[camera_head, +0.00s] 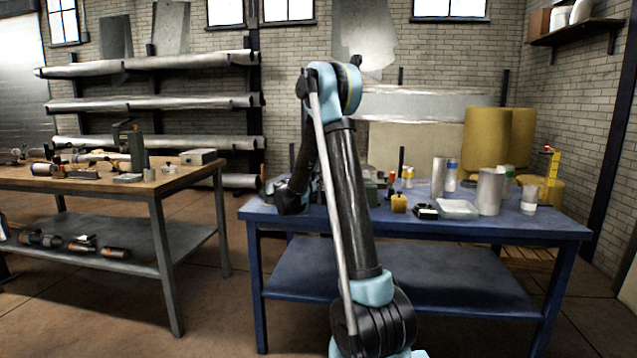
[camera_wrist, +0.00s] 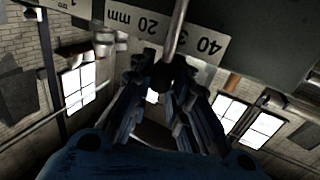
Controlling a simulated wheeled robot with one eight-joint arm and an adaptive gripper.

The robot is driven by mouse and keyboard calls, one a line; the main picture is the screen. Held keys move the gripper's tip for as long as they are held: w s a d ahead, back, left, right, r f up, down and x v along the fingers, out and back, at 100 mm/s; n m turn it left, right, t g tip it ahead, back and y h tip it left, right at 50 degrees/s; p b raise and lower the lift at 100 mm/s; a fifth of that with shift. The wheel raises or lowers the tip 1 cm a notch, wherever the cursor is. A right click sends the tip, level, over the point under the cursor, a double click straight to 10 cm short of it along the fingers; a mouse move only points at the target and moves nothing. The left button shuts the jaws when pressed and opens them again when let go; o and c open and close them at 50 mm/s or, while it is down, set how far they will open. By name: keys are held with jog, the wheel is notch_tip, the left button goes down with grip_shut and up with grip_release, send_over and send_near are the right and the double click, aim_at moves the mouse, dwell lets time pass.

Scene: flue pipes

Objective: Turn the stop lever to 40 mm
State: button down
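In the wrist view the stop lever is a thin grey rod with a dark round knob (camera_wrist: 162,77) at its end. It lies across a white scale plate (camera_wrist: 128,17) that appears upside down, marked 20 mm, a partly covered 3-something, and 40. The rod crosses the plate at the middle mark, between 20 and 40. My gripper (camera_wrist: 163,82) has one finger on each side of the knob, very close to it; whether both touch it I cannot tell. In the head view my arm hides the gripper and the lever.
A wooden workbench (camera_head: 150,178) with tools stands left. A rack of long pipes (camera_head: 150,103) lines the wall.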

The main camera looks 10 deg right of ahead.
jog(key=shift+w+a+f+n, duration=0.1)
jog(key=shift+w+a+n, duration=0.1)
jog(key=shift+a+n, duration=0.45)
jog(key=c, duration=1.5)
grip_release()
jog(key=shift+c, duration=0.2)
jog(key=v, duration=1.2)
jog(key=shift+f, duration=0.25)
jog(key=shift+d, duration=0.1)
jog(key=shift+c, duration=0.5)
